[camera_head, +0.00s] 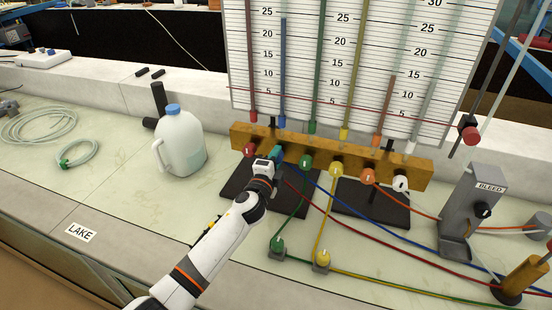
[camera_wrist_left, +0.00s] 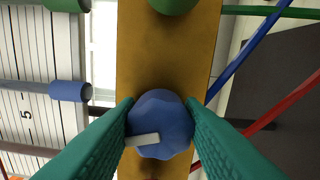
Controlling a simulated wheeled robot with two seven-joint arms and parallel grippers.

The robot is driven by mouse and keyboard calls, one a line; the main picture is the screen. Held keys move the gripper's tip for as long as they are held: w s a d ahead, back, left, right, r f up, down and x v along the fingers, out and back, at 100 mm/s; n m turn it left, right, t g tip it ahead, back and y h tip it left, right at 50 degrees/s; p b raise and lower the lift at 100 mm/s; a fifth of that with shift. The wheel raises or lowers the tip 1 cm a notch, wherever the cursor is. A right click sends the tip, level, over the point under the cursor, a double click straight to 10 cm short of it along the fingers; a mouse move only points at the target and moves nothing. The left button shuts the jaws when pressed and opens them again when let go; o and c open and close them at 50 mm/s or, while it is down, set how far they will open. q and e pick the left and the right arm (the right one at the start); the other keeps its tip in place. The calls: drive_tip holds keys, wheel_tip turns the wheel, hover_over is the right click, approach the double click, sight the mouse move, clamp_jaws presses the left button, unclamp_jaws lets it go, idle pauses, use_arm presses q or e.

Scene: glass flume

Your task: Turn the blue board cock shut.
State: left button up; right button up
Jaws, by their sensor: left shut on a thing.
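The blue board cock (camera_wrist_left: 162,115) is a round, scalloped blue knob on the yellow-brown bar (camera_wrist_left: 165,55). Its white mark (camera_wrist_left: 143,140) lies roughly across the bar in the left wrist view, reaching the knob's left side with a slight tilt. My left gripper (camera_wrist_left: 160,110) is shut on the knob, one teal finger at each side. In the head view the left gripper (camera_head: 276,154) is at the bar, between the red cock (camera_head: 249,149) and the green cock (camera_head: 305,162), and mostly hides the blue cock. My right gripper is not in view.
Yellow (camera_head: 335,170), orange (camera_head: 368,177) and white (camera_head: 400,183) cocks continue along the bar. The scaled tube board (camera_head: 345,60) stands behind. A white jug (camera_head: 180,143) stands left of my arm. Coloured hoses run right toward the BLEED stand (camera_head: 462,208).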

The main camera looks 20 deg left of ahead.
use_arm(q)
drive_tip(key=shift+f+m, duration=0.1)
drive_tip(key=shift+m, duration=1.5)
drive_tip(key=o, duration=1)
drive_tip(key=s, duration=1.2)
drive_tip(key=shift+a+b, duration=0.2)
drive_tip(key=shift+b, duration=0.15)
